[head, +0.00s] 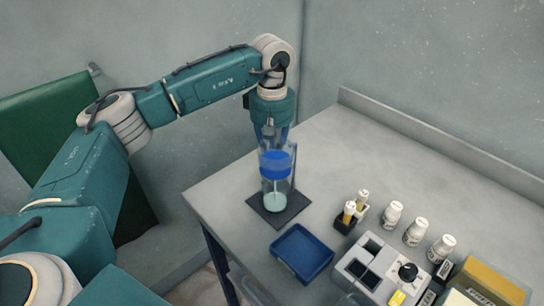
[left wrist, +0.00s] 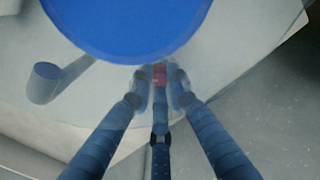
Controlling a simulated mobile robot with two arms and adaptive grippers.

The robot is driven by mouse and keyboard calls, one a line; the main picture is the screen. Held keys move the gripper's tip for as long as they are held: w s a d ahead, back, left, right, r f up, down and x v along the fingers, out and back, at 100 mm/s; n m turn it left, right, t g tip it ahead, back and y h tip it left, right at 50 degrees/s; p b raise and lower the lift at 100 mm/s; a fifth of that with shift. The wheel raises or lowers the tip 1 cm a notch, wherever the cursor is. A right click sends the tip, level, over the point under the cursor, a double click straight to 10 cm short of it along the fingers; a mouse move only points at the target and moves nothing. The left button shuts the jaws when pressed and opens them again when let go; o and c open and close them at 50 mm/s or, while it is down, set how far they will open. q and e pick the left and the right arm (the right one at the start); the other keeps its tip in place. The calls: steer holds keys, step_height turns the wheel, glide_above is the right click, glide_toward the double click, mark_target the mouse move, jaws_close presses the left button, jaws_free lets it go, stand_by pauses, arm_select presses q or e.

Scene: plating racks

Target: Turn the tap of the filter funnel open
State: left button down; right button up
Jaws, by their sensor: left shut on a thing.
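The filter funnel (head: 276,165) is a clear upright vessel with a blue band of content. A pale green content (head: 275,203) shows in the clear lower part beneath it. In the left wrist view the funnel's blue round body (left wrist: 128,22) fills the top. A small red piece, seemingly the tap (left wrist: 159,74), sits just below it between my fingertips. My left gripper (head: 270,132) points down from above at the funnel; in the left wrist view its blue fingers (left wrist: 159,92) are shut around the red piece. Which way the tap is turned cannot be told. My right gripper is in neither view.
The funnel stands on a dark mat (head: 258,212) near the table's left edge. The back of the table (head: 330,135) is clear.

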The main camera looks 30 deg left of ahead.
arm_select(q)
steer(key=c, duration=1.7)
jaws_free()
steer(key=shift+r, duration=0.1)
steer(key=shift+o, duration=0.2)
step_height(320, 180, up, 12)
